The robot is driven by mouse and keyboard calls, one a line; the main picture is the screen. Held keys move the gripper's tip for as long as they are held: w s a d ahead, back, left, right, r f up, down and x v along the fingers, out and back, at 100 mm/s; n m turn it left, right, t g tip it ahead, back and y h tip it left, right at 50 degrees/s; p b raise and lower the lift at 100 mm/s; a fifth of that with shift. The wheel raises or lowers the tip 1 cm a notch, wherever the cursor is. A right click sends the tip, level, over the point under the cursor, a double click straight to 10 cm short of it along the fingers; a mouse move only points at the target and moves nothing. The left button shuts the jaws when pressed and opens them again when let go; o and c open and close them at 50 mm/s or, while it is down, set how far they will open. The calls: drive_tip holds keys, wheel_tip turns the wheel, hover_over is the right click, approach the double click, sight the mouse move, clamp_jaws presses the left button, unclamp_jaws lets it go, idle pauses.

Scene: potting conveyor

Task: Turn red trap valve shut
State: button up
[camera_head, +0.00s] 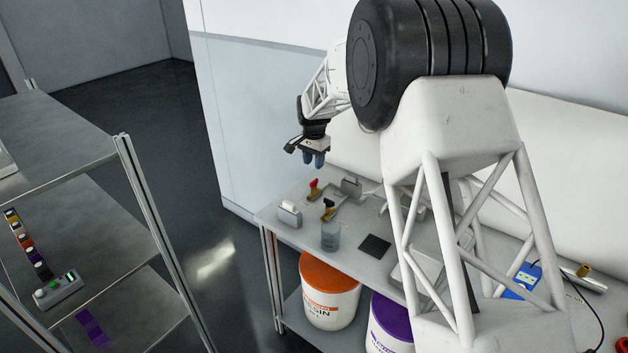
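A small valve with a red handle (314,184) and a brass-coloured body stands on the grey bench (283,223), near its back left part. A second brass-coloured valve with a dark handle (329,205) stands just in front and to the right of it. My gripper (314,161) points down above the red valve, apart from it, with its blue fingertips close together. Nothing shows held between them. The view is too small to tell whether the fingers are open or shut, or the exact angle of the red handle.
A translucent beaker (331,236) stands before the valves, and a white-grey block (289,214) to their left. A dark square pad (375,246) lies to the right. Orange-lidded (330,290) and purple-lidded (390,325) buckets stand below. My arm hides part of the bench.

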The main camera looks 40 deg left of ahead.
sight(314, 181)
drive_tip(key=shift+f, duration=0.2)
drive_tip(key=shift+f, duration=3.7)
drive_tip(key=shift+c, duration=0.4)
clamp_jaws()
